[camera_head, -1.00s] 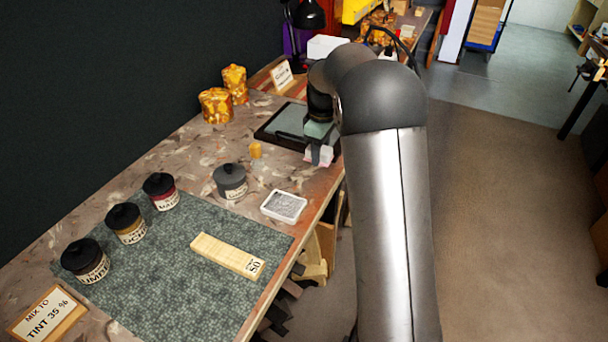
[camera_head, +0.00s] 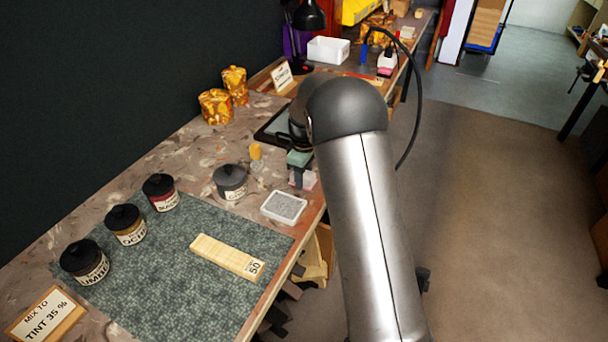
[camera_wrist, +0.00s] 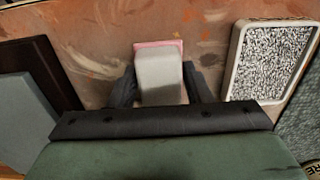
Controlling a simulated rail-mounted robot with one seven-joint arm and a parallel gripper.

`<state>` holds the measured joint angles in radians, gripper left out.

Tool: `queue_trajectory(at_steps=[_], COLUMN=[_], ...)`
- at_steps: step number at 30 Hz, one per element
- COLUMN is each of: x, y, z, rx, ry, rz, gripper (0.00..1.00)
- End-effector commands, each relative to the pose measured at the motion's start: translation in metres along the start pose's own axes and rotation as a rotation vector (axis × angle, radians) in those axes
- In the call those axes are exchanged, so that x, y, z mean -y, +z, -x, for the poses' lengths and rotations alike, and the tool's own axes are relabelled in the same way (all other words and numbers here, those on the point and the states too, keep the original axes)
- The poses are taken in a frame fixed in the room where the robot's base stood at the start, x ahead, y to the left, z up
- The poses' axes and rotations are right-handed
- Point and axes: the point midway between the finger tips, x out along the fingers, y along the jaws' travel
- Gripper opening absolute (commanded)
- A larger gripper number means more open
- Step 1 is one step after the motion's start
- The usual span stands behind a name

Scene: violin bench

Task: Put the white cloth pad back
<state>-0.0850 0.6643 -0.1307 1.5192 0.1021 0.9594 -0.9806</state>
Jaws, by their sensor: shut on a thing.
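My gripper (camera_wrist: 161,84) is shut on the white cloth pad (camera_wrist: 158,72), a pale block with a pink layer at its far end. In the wrist view its dark fingers lie along both sides of the pad. In the head view my gripper (camera_head: 299,176) is over the bench's right part, partly behind my arm, with a bit of the pinkish pad (camera_head: 310,181) showing. How far the pad is above the bench, I cannot tell. A white-rimmed tray (camera_head: 302,212) with a grey speckled surface lies just nearer; it is at right in the wrist view (camera_wrist: 233,72).
A dark tray (camera_head: 263,134) with a grey-blue slab lies beyond my gripper. A grey lidded jar (camera_head: 230,182) and a small cork-topped bottle (camera_head: 256,154) stand to the left. Dark-lidded jars and a wooden strip (camera_head: 228,256) are on the green mat (camera_head: 180,290). The bench edge is close at right.

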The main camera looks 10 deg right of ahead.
Motion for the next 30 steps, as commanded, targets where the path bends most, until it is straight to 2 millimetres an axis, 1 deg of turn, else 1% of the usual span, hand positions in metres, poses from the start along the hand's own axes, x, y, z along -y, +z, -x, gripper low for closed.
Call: queue_trajectory(at_steps=[2, 3, 5, 13, 17, 20, 27, 30], x=[0.000, 0.000, 0.000, 0.000, -0.001, -0.001, -0.001, -0.001], y=[0.000, 0.000, 0.000, 0.000, 0.000, 0.000, -0.001, 0.000], z=[-0.003, -0.003, -0.003, -0.002, 0.006, 0.022, 0.075, 0.093], rx=[0.000, 0.000, 0.000, 0.000, -0.002, -0.003, -0.003, -0.002], ry=[0.000, 0.000, 0.000, 0.000, 0.002, 0.003, 0.004, 0.002], rz=[0.000, 0.000, 0.000, 0.000, 0.000, 0.000, 0.000, 0.000], gripper=[0.23, 0.50, 0.66, 0.66, 0.66, 0.66, 0.66, 0.66])
